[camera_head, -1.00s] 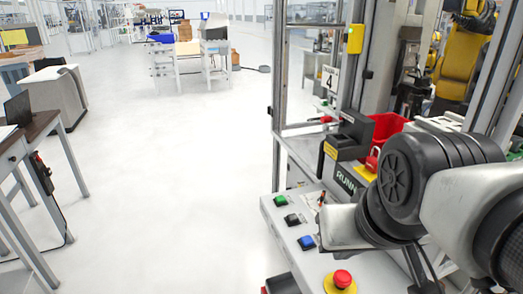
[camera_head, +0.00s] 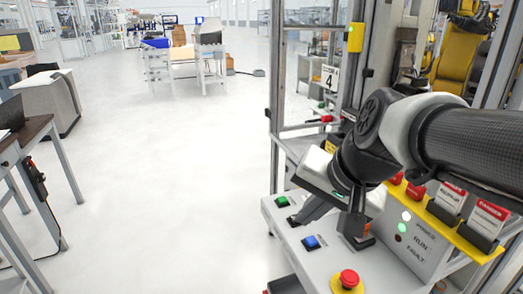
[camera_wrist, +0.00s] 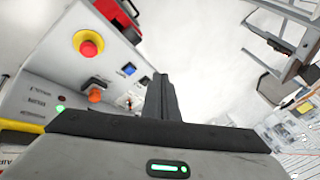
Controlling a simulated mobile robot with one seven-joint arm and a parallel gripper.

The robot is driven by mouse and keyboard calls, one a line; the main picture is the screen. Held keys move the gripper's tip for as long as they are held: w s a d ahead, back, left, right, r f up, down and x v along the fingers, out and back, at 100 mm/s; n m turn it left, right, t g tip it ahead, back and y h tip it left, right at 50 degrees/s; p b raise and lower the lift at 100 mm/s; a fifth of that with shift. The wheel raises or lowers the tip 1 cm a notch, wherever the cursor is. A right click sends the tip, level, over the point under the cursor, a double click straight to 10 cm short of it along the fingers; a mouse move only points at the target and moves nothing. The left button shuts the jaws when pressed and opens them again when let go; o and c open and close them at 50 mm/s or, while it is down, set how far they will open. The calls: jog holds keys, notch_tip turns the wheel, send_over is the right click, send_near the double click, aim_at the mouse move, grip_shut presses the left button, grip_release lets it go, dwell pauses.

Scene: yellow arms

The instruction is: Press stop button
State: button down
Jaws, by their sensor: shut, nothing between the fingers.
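A sloped grey control panel (camera_head: 322,266) carries a green button (camera_head: 282,201), a blue button (camera_head: 311,242) and a red mushroom button (camera_head: 348,278) on a yellow base. The red button also shows at upper left in the wrist view (camera_wrist: 89,44), with the blue button (camera_wrist: 128,69) to its right. My gripper (camera_head: 296,220) is shut and empty, its fingers pointing down at the panel between the green and blue buttons. It hides the black button in the head view; that black button (camera_wrist: 145,82) shows just left of my fingers (camera_wrist: 160,78) in the wrist view. Contact cannot be told.
An orange knob (camera_wrist: 95,95) stands on the panel near my gripper. A yellow rail with red danger-tagged locks (camera_head: 447,205) runs to the right of the panel. A metal frame post (camera_head: 277,100) rises behind it. The floor to the left is open.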

jog(key=w+d+f+m+b, duration=0.1)
jog(key=w+f+m, duration=0.2)
jog(key=w+m, duration=0.2)
jog(key=w+d+f+m+t+y+b, duration=0.1)
jog(key=w+f+m, duration=0.3)
jog(key=w, duration=0.7)
jog(key=w+d+f+m+t+b, duration=0.1)
jog(key=w+d+f+m+b, duration=0.1)
jog(key=w+f+m, duration=0.2)
jog(key=w+m, duration=0.2)
jog(key=w, duration=0.2)
jog(key=shift+w+m+y, duration=0.35)
jog(key=shift+m+y, duration=0.05)
jog(key=shift+d+f, duration=0.1)
jog(key=shift+f, duration=0.1)
notch_tip(320, 180, down, 9)
jog(key=b, duration=0.8)
jog(key=shift+r, duration=0.2)
jog(key=shift+f+b, duration=0.45)
jog(key=shift+b, duration=0.05)
jog(key=shift+f+b, duration=0.45)
dwell(0.3)
jog(key=shift+r+p, duration=0.75)
jog(key=shift+r, duration=0.1)
